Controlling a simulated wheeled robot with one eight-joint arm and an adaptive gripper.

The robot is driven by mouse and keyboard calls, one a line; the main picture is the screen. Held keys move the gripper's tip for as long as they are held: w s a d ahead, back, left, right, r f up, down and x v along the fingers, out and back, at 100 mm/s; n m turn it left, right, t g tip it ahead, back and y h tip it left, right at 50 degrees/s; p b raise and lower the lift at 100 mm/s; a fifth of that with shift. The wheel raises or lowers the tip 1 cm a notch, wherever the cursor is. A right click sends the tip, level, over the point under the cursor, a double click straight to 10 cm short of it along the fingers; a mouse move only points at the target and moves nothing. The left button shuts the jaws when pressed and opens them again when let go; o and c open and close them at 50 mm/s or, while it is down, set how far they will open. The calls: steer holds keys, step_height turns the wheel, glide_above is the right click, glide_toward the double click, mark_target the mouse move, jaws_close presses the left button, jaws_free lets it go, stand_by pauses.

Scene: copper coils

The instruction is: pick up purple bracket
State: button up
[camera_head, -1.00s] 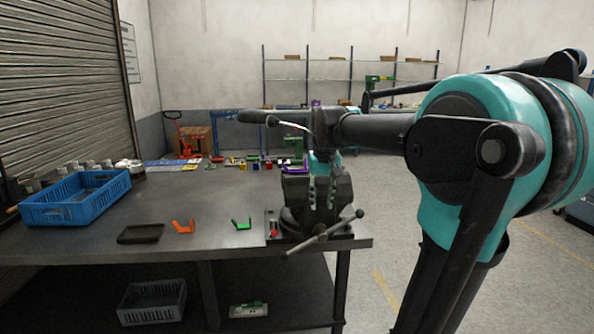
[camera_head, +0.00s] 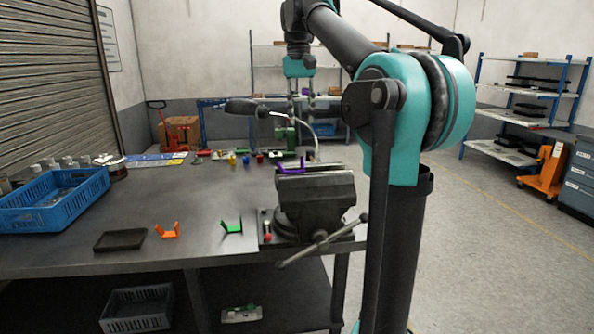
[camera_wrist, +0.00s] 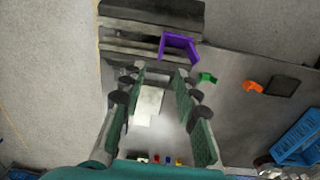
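The purple bracket (camera_head: 291,171) shows at the top of the dark bench vise (camera_head: 316,205). The vise may hide part of it, and I cannot tell whether it rests on the vise or just behind. In the wrist view the purple bracket (camera_wrist: 181,40) lies beyond the fingertips, slightly right of centre, by the vise's edge. My gripper (camera_head: 302,112) is raised above and behind the vise, pointing down, apart from the bracket. In the wrist view my gripper (camera_wrist: 160,75) is open, with nothing between its fingers.
A green bracket (camera_head: 232,227), an orange bracket (camera_head: 168,231) and a black tray (camera_head: 120,239) lie on the bench left of the vise. A blue crate (camera_head: 55,213) stands farther left. The vise handle (camera_head: 322,243) sticks out in front. Small coloured parts lie behind.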

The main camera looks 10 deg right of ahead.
mark_target(302, 157)
steer(key=f, duration=1.4)
steer(key=shift+d, duration=0.2)
steer(key=shift+c, duration=0.5)
jaws_close()
